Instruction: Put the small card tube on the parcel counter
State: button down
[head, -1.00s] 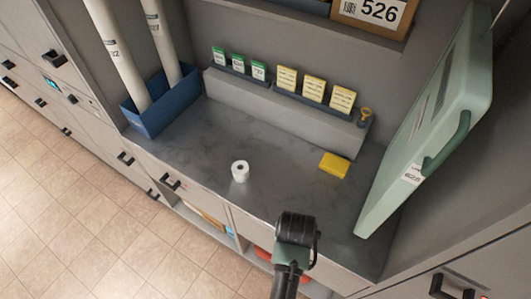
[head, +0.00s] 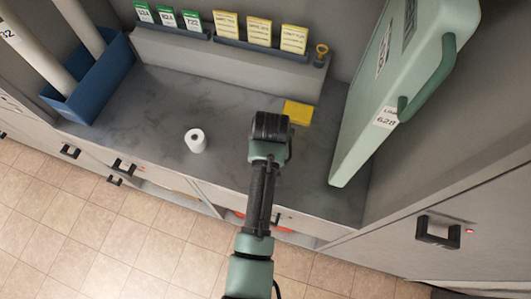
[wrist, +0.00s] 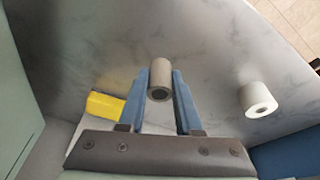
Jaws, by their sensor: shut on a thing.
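My gripper (wrist: 161,88) has its two blue fingers closed on the small card tube (wrist: 160,72), a short grey cylinder with a dark hole in its end. The tube shows between the fingertips in the wrist view, over the grey marbled parcel counter (wrist: 95,40). I cannot tell whether it touches the counter. In the head view my gripper (head: 270,127) is over the right half of the counter (head: 235,180), and the wrist hides the fingers and the tube.
A white roll (head: 195,140) stands on the counter to the left. A yellow block (head: 298,112) lies just behind my gripper. A large green case (head: 390,90) leans at the right. A blue bin (head: 95,82) with long tubes stands at the left. The counter's middle is clear.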

jog(key=shift+f, duration=1.8)
jog(key=shift+f, duration=0.1)
jog(key=c, duration=0.6)
grip_release()
jog(key=v, duration=0.5)
jog(key=shift+w+d, duration=0.1)
jog(key=s, duration=0.7)
jog(key=s+d, duration=0.1)
jog(key=s, duration=0.2)
jog(key=shift+s+b, duration=0.25)
jog(key=shift+b, duration=0.05)
jog(key=shift+s, duration=0.8)
